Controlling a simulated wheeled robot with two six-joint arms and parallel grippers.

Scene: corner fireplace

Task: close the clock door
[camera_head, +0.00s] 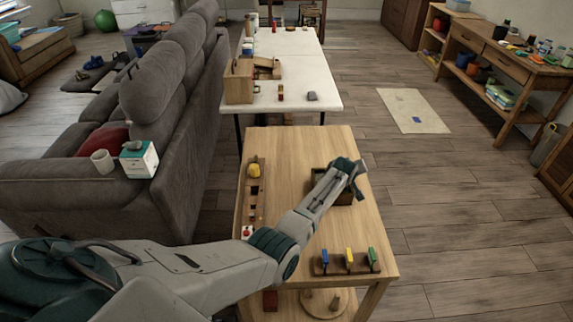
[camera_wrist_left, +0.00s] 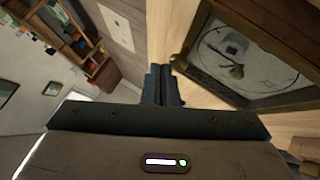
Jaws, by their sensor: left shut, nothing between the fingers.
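A dark wooden clock case (camera_head: 345,200) rests on the light wooden table (camera_head: 285,150), mostly hidden behind my left arm in the head view. My left gripper (camera_head: 356,181) is over the clock's right side in the head view. In the left wrist view its fingers (camera_wrist_left: 161,80) are shut and empty, beside a corner of the frame, and contact is unclear. My right gripper is out of view.
A board with blue, yellow and green pieces (camera_head: 347,262) lies at the table's front right. A long wooden tray (camera_head: 253,205) with a yellow piece lies along the left side. A white table (camera_head: 295,75) stands behind, and a grey sofa (camera_head: 165,100) stands left.

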